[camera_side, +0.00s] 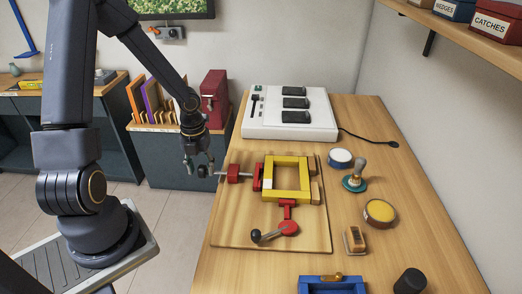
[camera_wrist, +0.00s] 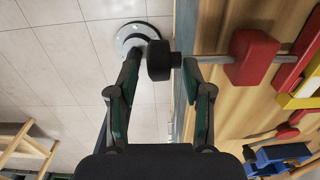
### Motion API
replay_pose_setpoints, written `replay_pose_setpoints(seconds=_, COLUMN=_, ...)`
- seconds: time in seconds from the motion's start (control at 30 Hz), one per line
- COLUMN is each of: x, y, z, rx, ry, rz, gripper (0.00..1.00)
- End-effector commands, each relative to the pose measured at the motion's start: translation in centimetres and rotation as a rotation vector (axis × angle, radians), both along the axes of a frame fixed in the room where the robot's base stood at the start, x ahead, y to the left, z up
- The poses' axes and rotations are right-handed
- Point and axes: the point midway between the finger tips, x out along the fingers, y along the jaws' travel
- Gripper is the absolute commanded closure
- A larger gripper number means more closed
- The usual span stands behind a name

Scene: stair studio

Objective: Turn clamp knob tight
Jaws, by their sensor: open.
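The clamp knob (camera_wrist: 159,60) is a dark round cylinder on the end of a grey spindle (camera_wrist: 213,60). The spindle runs through a red block (camera_wrist: 253,60), which also shows in the side view (camera_side: 234,173). My gripper (camera_wrist: 162,62) is open, with its fingertips on either side of the knob. I cannot tell whether either finger touches it. In the side view my gripper (camera_side: 198,168) is at the board's left edge, partly hiding the knob. A red jaw (camera_side: 258,177) stands by the left side of a yellow frame (camera_side: 287,162) on the wooden board (camera_side: 235,220).
A red lever clamp with a black handle (camera_side: 257,235) sits below the frame. A white device (camera_side: 290,118) stands behind the board. A stamp (camera_side: 355,180), round tins and a brush (camera_side: 354,240) lie to the right. Open floor (camera_wrist: 60,90) is left of the bench.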

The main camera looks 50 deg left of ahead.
Motion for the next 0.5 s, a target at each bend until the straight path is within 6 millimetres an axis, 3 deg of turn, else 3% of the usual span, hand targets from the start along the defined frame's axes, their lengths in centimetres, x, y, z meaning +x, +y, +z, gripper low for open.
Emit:
replay_pose_setpoints(seconds=0.17, x=0.0, y=0.0, z=-1.6, rx=0.0, ry=0.0, rz=0.0, gripper=0.5)
replay_pose_setpoints(seconds=0.43, x=0.0, y=0.0, z=-1.8, rx=0.001, ry=-0.001, rz=0.001, gripper=0.5)
replay_pose_setpoints(seconds=0.5, x=0.0, y=0.0, z=-1.8, rx=0.001, ry=-0.001, rz=0.001, gripper=0.56)
